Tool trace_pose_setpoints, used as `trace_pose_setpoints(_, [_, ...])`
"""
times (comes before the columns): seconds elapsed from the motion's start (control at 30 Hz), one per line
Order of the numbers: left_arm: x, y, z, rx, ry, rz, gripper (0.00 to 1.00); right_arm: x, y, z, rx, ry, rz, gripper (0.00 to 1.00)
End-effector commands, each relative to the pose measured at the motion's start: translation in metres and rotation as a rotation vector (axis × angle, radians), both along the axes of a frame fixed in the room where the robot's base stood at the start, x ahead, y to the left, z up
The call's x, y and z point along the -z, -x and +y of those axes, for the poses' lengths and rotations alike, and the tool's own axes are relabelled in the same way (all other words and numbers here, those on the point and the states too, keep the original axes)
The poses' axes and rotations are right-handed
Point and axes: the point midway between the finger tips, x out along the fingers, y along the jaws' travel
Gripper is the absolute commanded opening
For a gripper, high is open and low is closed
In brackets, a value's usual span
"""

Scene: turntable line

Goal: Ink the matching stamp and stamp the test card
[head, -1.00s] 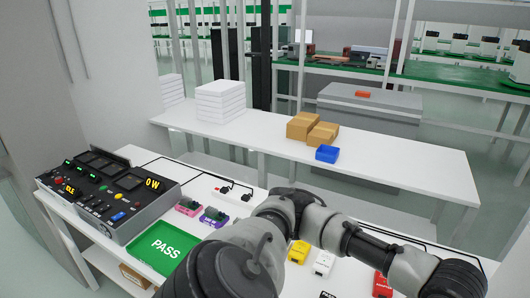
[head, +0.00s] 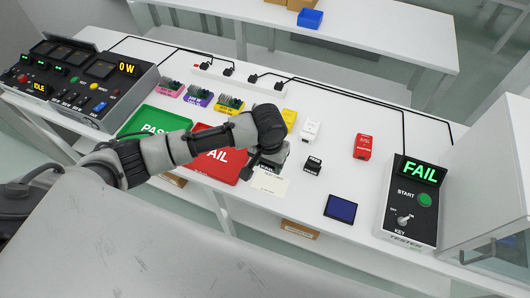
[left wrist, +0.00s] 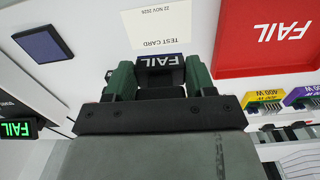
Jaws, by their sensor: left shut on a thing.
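My left gripper (head: 266,161) is shut on a dark stamp marked FAIL (left wrist: 160,61), seen between its green fingers in the left wrist view. The white test card (head: 270,183) lies on the table just in front of the stamp; it also shows in the left wrist view (left wrist: 156,25). I cannot tell whether the stamp touches it, and part of the card is hidden. The blue ink pad (head: 341,208) lies to the right. Another black stamp (head: 313,165) stands between, its label too small to read. The tester (head: 411,205) displays FAIL. My right gripper is not in view.
The red FAIL tray (head: 212,168) and green PASS tray (head: 150,124) lie left of the card. Yellow, white and red (head: 363,147) blocks stand behind. A power console (head: 85,84) is at far left. The table between red block and ink pad is clear.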

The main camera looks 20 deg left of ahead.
Motion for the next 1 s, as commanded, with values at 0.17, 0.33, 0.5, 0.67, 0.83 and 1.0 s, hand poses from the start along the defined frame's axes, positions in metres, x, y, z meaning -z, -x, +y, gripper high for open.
trace_pose_setpoints(0.17, [0.023,0.0,-0.007,0.026,-0.015,0.007,0.39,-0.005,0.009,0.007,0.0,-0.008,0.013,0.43])
trace_pose_setpoints(0.33, [0.032,-0.001,-0.006,0.029,-0.017,0.006,0.39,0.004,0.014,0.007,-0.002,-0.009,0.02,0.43])
trace_pose_setpoints(0.5, [0.044,-0.001,-0.006,0.028,-0.018,0.006,0.39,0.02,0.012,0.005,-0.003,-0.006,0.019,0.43])
trace_pose_setpoints(0.67, [0.059,-0.001,-0.006,0.028,-0.018,0.005,0.39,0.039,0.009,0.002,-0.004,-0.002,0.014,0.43])
trace_pose_setpoints(0.83, [0.074,-0.001,-0.006,0.029,-0.018,0.006,0.39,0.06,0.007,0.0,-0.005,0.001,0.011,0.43])
trace_pose_setpoints(1.0, [0.083,-0.001,-0.006,0.028,-0.018,0.006,0.39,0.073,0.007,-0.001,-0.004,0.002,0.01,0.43])
